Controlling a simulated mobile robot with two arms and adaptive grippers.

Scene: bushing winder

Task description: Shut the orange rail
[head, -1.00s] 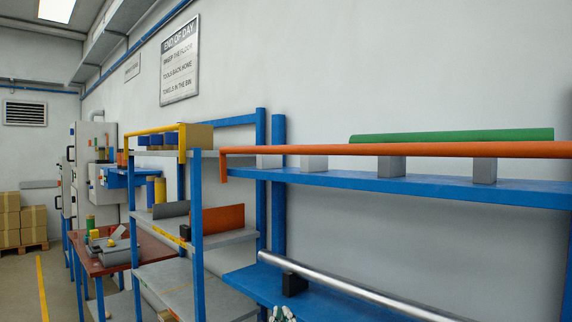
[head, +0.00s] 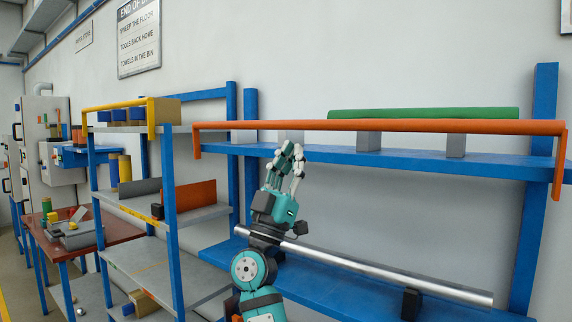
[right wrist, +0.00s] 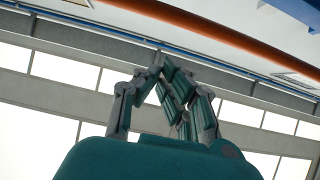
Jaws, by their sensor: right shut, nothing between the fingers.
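The orange rail (head: 400,126) is a long bar running level across the front of the upper blue shelf, a little above its board. Short orange arms hang down at both its ends. My right gripper (head: 290,150) is raised in front of the shelf, fingers pointing up, shut and empty. Its tips are just below the rail's left part in the picture, and I see no contact. In the right wrist view the fingers (right wrist: 165,65) come together, and the orange rail (right wrist: 225,35) crosses above them, apart from them. My left gripper is not in view.
A green roll (head: 425,113) lies behind the rail on grey blocks (head: 454,144). A silver bar (head: 375,269) lies on the lower blue shelf (head: 340,290), behind my right arm. A rack with a yellow rail (head: 118,104) stands at left.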

